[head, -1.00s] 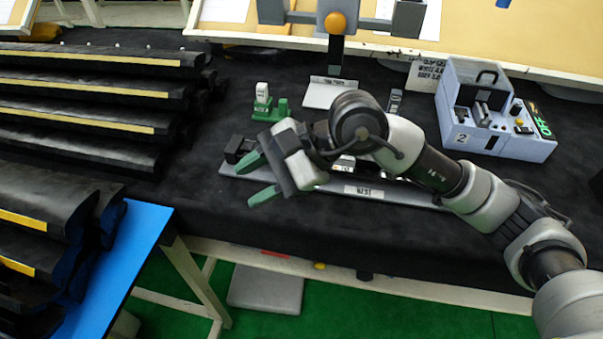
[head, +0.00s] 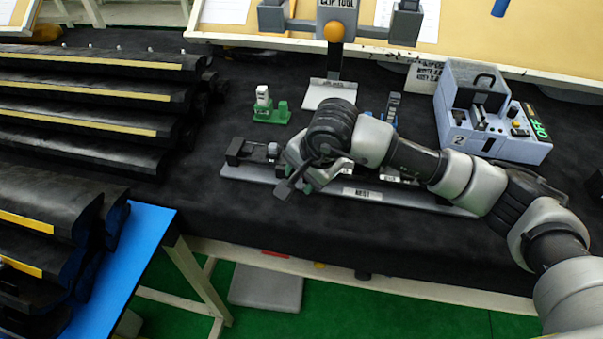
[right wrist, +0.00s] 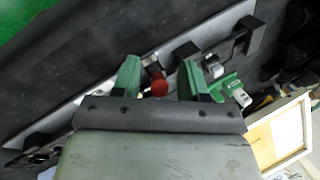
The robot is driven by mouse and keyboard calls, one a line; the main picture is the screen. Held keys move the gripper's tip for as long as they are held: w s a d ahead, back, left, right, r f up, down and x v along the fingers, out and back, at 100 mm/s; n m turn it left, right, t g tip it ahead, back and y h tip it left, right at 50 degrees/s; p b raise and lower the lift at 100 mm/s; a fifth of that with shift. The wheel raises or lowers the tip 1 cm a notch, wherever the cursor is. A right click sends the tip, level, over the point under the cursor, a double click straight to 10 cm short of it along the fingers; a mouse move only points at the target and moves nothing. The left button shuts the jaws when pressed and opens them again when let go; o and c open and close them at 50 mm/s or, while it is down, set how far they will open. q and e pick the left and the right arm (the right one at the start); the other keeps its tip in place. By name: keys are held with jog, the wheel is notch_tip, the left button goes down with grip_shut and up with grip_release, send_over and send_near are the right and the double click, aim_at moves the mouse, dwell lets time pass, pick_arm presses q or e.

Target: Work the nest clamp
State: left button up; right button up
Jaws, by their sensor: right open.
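The nest (head: 362,191) is a long grey plate with a "NEST" label, lying on the black table. In the right wrist view its plate (right wrist: 95,97) runs diagonally behind my gripper. A red knob (right wrist: 159,86), seemingly the clamp's handle end, shows between my right gripper's green fingers; I cannot tell if either finger touches it. My right gripper (head: 305,184) is over the left half of the nest and hides part of it; it is open in the right wrist view (right wrist: 159,68). My left gripper is not in view.
A green stand with a white piece (head: 271,109) is behind the nest. The clip tool stand (head: 331,92) is at the back, and a grey-blue machine (head: 492,124) is at the right. Black trim pieces (head: 85,110) fill the left. The table front is clear.

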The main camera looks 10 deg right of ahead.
jog(key=shift+w+a+f, duration=0.15)
jog(key=shift+f, duration=0.4)
grip_shut()
